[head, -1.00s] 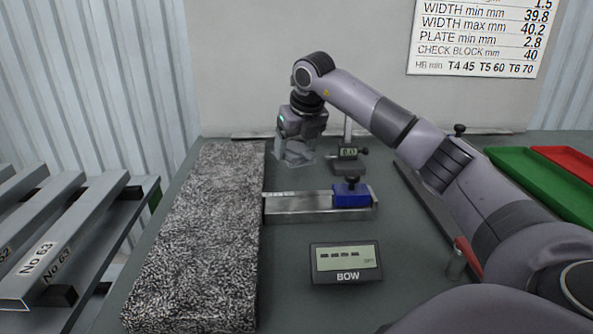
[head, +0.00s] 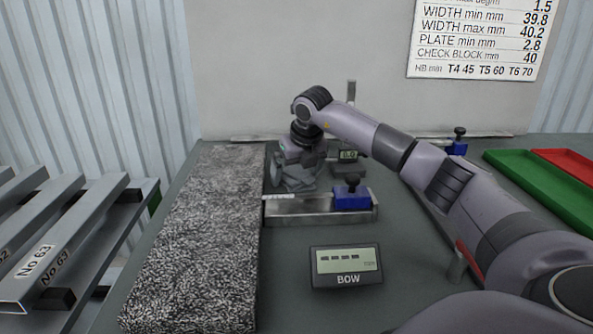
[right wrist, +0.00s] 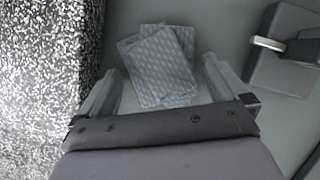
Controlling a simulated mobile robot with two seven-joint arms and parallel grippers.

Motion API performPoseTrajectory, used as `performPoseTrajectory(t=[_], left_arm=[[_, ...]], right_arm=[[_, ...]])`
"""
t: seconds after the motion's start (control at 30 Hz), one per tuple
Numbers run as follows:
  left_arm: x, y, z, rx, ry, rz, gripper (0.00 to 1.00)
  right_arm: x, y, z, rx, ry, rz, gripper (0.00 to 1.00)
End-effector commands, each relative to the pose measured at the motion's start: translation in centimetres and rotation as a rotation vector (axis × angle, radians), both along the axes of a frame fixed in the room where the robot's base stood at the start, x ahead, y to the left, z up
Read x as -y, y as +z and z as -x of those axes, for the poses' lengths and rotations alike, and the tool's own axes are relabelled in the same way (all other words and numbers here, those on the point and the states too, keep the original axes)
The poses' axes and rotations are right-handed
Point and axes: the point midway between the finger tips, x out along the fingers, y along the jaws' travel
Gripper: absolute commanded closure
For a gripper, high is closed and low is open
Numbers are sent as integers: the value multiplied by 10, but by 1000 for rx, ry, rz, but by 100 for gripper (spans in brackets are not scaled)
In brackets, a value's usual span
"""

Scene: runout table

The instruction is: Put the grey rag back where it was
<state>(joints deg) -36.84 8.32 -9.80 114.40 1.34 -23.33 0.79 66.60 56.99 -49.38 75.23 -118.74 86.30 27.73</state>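The grey rag (right wrist: 160,66), folded with a lighter pattern, lies on the grey table top in the right wrist view. It lies ahead of and between the two spread fingers of my right gripper (right wrist: 158,82), with a visible space on each side. In the head view my right gripper (head: 292,176) is low over the table, just right of the speckled slab and behind the metal block. The rag cannot be made out clearly there. My left gripper is not in view.
A speckled granite slab (head: 200,235) runs along the left. A metal block (head: 300,212) with a blue clamp (head: 352,194) stands in front of the gripper, and a small gauge (head: 348,157) stands right of it. A BOW display (head: 346,266) is nearer. Green tray (head: 540,180) lies right.

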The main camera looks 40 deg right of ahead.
Motion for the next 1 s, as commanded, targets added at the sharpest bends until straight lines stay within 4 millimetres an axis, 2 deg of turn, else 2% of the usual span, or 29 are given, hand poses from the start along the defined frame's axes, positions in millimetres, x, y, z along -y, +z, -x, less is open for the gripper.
performPoseTrajectory(t=[0.23, 0.37, 0.8, 1.0], left_arm=[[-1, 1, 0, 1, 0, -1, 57], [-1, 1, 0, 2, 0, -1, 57], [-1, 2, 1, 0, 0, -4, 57], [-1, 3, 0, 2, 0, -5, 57]], right_arm=[[0, 1, 0, 0, 0, 0, 1], [0, 11, 2, 2, -1, -1, 1], [-11, 92, 34, 4, 0, 0, 1], [-14, 111, 42, 1, -1, -1, 1]])
